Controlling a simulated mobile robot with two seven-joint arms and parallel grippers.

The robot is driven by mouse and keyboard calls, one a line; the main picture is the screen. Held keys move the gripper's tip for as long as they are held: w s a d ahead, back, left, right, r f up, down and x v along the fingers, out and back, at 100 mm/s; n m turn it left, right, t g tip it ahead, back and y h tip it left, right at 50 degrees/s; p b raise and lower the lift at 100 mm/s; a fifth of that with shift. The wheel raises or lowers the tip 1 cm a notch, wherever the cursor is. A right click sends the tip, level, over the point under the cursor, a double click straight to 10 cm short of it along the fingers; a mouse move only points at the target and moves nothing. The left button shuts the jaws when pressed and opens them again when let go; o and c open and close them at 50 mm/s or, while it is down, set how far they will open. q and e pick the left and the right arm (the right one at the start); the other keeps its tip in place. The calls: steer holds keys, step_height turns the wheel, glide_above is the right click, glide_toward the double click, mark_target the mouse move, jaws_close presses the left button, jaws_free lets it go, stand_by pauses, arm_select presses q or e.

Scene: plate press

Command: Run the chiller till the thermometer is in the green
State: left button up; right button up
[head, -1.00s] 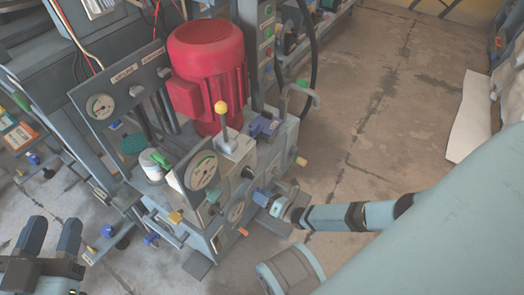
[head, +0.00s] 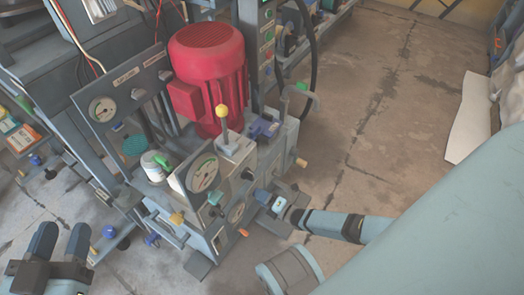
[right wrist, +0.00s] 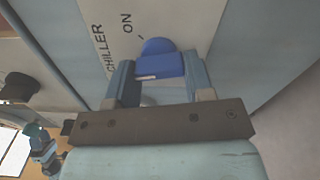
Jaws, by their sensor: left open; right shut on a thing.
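The chiller knob (right wrist: 160,66) is blue and sits on a pale panel lettered "CHILLER" and "ON" in the right wrist view. My right gripper (right wrist: 158,82) is shut on it, one finger on each side. In the head view my right gripper (head: 273,200) is at the lower front of the machine and largely hides the knob. I cannot tell which is the thermometer or read the needles. My left gripper (head: 60,243) is open and empty.
A red motor (head: 210,70) stands on the machine, with a yellow-knobbed lever (head: 222,112) in front of it. Several small valves and handles stick out of the machine's front.

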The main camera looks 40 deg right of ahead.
arm_select(q)
steer(key=shift+r, duration=0.15)
arm_select(e)
steer(key=m, duration=1.1)
steer(key=shift+r, duration=0.2)
steer(key=shift+m, duration=0.3)
steer(key=o, duration=0.9)
steer(key=shift+d, duration=0.1)
arm_select(q)
steer(key=s+n+p, duration=0.1)
steer(key=p, duration=0.1)
steer(key=d+n+g+p, duration=0.1)
steer(key=p, duration=0.1)
steer(key=shift+s+d+f+n+y, duration=0.15)
steer(key=shift+s+f+n+y, duration=0.25)
arm_select(e)
steer(key=v, duration=1.3)
steer(key=shift+s+d, duration=0.15)
steer(key=shift+s, duration=0.25)
